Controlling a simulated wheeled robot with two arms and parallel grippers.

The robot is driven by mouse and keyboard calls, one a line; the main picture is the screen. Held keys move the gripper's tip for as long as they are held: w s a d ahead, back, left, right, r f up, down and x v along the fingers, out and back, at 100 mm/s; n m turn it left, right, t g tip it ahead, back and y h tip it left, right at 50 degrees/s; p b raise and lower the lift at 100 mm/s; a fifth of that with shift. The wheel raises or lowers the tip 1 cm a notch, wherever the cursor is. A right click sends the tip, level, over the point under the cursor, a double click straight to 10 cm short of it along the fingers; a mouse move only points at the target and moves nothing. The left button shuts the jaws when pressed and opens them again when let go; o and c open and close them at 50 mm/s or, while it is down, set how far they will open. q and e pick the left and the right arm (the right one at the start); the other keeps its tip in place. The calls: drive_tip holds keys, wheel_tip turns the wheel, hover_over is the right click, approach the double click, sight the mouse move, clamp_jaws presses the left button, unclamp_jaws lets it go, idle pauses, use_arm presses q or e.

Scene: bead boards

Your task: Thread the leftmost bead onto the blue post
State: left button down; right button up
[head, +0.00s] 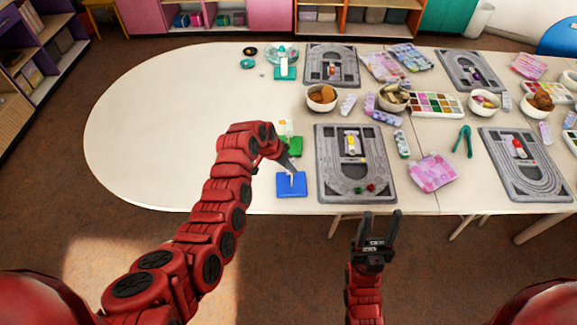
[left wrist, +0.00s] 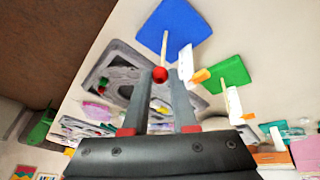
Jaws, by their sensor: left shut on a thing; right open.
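My left gripper (head: 291,166) is over the blue base (head: 290,186) at the table's front edge. In the left wrist view it is shut on a red bead (left wrist: 160,75) between its fingertips (left wrist: 163,78). The thin pale blue-base post (left wrist: 164,45) runs from the blue base (left wrist: 178,22) toward the bead. The bead overlaps the post's near end in that view; I cannot tell whether it is around it. In the head view the held bead is hidden. My right gripper (head: 376,226) is open and empty, in front of the table edge.
A green base (head: 290,147) stands just behind the blue one, a teal base (head: 285,73) at the back. A grey bead board (head: 385,170) lies to the right with a green bead (head: 358,190) and a red bead (head: 371,187). The table's left end is clear.

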use_arm(q)
drive_tip(key=shift+f, duration=0.25)
idle(0.3)
drive_tip(key=shift+f+b, duration=0.8)
drive_tip(key=shift+b, duration=0.05)
drive_tip(key=c, duration=0.6)
unclamp_jaws()
drive_tip(key=shift+r, duration=0.15)
